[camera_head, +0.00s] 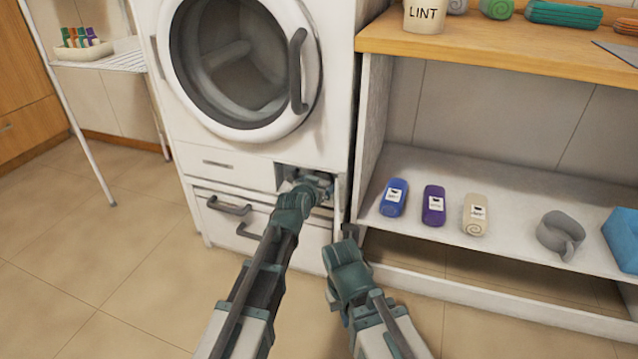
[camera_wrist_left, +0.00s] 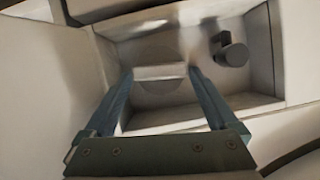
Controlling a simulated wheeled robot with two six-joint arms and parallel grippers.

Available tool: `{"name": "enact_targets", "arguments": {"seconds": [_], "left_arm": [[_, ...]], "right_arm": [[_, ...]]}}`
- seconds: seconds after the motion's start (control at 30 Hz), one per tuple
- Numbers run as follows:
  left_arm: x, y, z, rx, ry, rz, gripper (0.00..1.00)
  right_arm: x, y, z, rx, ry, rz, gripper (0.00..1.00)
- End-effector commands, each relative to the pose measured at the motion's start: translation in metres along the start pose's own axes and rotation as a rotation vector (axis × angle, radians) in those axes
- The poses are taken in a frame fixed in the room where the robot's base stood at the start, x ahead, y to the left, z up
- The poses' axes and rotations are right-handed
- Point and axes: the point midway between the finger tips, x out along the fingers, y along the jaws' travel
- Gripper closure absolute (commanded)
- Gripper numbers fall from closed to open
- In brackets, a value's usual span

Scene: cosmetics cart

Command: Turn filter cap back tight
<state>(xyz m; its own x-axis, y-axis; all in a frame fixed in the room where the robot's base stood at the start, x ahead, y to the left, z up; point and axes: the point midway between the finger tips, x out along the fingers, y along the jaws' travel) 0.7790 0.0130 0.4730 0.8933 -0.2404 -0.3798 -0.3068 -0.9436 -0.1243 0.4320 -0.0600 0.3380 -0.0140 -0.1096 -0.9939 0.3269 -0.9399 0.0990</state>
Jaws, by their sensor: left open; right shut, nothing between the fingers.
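In the left wrist view the round filter cap (camera_wrist_left: 160,84), with a pale raised grip bar across it, sits in a recessed compartment (camera_wrist_left: 200,112) low in the washer. The bar lies roughly level across the picture. My left gripper (camera_head: 322,182) reaches into this compartment at the washer's lower right front. Its fingers are open, one on each side of the cap's bar; I cannot tell whether they touch it. In the head view the cap is hidden by my gripper. My right gripper (camera_head: 348,234) is shut and empty, lower and to the right, in front of the washer's edge.
A dark round knob (camera_wrist_left: 232,50) is right of the cap. The washer (camera_head: 235,160) has a drawer handle (camera_head: 228,206) left of my left arm. The shelf (camera_head: 430,245) at right holds rolled towels (camera_head: 433,205) and a grey ring-shaped object (camera_head: 560,235).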

Motion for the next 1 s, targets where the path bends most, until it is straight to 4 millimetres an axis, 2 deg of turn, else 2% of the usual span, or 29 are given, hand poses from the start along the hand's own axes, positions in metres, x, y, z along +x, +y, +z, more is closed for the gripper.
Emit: {"name": "enact_targets", "arguments": {"seconds": [0.27,0.6,0.7,0.8,1.0], "left_arm": [[-0.038,0.0,-0.002,-0.001,0.0,0.0,0.07],[-0.112,0.0,-0.002,0.0,0.0,-0.001,0.07],[-0.127,0.0,-0.001,-0.001,0.0,0.0,0.07],[-0.135,0.0,-0.001,0.0,0.0,0.0,0.07],[-0.135,0.0,0.0,0.0,0.0,0.0,0.07]], "right_arm": [[-0.016,0.002,0.001,0.0,-0.001,0.0,1.0],[-0.044,0.004,0.003,0.0,-0.002,0.0,1.0],[-0.049,0.005,0.003,0.0,-0.003,0.0,1.0],[-0.051,0.005,0.003,0.0,-0.003,0.0,1.0],[-0.051,0.005,0.003,0.0,-0.003,0.0,1.0]]}}
